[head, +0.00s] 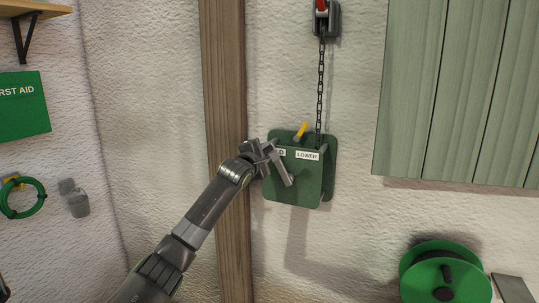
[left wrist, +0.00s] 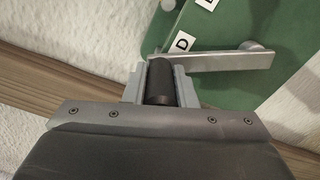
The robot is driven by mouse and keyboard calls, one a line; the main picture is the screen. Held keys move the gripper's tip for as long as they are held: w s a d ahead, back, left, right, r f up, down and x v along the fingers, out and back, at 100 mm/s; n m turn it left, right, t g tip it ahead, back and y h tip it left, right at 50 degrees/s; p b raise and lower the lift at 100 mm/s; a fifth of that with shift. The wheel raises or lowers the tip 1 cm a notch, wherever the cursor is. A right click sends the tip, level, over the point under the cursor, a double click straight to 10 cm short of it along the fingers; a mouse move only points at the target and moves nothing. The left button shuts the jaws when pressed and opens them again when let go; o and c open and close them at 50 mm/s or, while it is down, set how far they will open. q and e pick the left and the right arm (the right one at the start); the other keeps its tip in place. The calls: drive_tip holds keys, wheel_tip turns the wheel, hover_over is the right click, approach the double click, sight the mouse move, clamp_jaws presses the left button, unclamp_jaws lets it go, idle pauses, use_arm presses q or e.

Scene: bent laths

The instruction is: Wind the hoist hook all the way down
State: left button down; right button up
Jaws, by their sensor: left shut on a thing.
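A grey crank arm (left wrist: 225,60) lies across the box front. My left gripper (head: 262,155) is shut on the crank's black handle (left wrist: 160,84), at the box's left side. A chain (head: 320,80) runs up from the box to a dark block (head: 327,18) with a red part. No hook is clearly visible. My right gripper is out of view.
A wooden post (head: 226,100) stands left of the box. Green board cladding (head: 460,90) is on the upper right, and a green reel (head: 440,272) is at the lower right. A first aid box (head: 22,108) and a green coil (head: 22,198) hang at left.

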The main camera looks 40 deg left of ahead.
use_arm(q)
drive_tip(key=shift+a, duration=0.15)
idle(0.3)
drive_tip(key=c, duration=1.2)
unclamp_jaws()
drive_tip(key=shift+f, duration=0.1)
drive_tip(key=shift+s, duration=0.1)
drive_tip(key=b+v, duration=0.8)
drive_tip(key=v, duration=0.9)
drive_tip(key=shift+s+b, duration=0.15)
drive_tip(key=shift+b, duration=0.25)
